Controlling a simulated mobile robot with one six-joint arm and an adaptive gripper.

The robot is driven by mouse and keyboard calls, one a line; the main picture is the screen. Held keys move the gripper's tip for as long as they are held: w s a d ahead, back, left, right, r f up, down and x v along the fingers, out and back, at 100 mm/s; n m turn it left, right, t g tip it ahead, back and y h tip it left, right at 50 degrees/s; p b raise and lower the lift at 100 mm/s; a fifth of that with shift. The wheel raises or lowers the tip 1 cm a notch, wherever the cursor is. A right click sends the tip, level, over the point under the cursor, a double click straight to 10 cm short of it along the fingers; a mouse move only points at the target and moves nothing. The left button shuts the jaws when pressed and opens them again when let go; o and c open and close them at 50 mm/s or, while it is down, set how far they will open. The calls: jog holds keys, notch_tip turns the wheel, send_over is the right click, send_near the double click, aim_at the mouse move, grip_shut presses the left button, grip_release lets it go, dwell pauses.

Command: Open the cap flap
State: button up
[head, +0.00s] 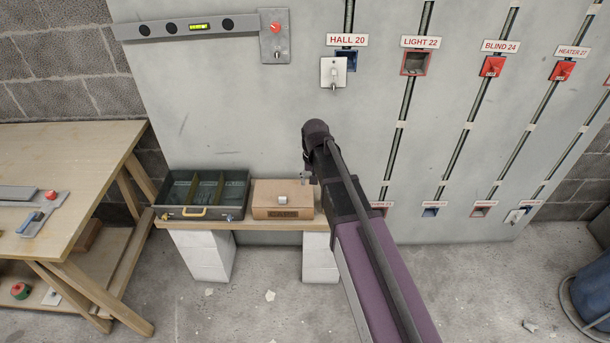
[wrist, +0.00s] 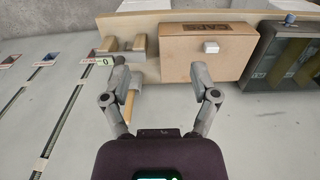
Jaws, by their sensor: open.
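A brown box (head: 265,188) with a dark label stands on a wooden shelf, and it also shows upside down in the wrist view (wrist: 180,55), where the label seems to read CAPS. A small pale knob (head: 282,199) sits on the box; it is also in the wrist view (wrist: 211,47). A separate flap edge is not clear. My gripper (wrist: 158,75) is open and empty, its fingers wide apart. In the wrist view the right fingertip overlaps the box's left part, with the knob right of it; contact cannot be told. In the head view my arm mostly hides the gripper (head: 306,178).
A dark open case (head: 236,178) with green compartments is left of the box. The shelf (head: 266,225) rests on white blocks. A grey wall panel (head: 240,110) with labelled cable tracks and small switch boxes stands behind. A wooden workbench (head: 80,150) is at left, a blue barrel (head: 590,290) at right.

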jog(key=shift+s+d+r+p, duration=0.2)
jog(key=shift+s+d+r, duration=0.05)
jog(key=shift+s+d, duration=0.3)
jog(key=shift+s+d+r+p, duration=0.15)
jog(key=shift+s+d+r, duration=0.1)
jog(key=shift+s+d, duration=0.25)
jog(key=s+d+r+p, duration=0.3)
jog(key=s+d, duration=0.2)
jog(key=s, duration=0.2)
jog(key=s+d+r+p, duration=0.3)
jog(key=s+d, duration=0.2)
jog(key=s, duration=0.2)
jog(key=shift+s+r, duration=0.15)
jog(key=shift+s, duration=0.2)
jog(key=shift+w, duration=0.1)
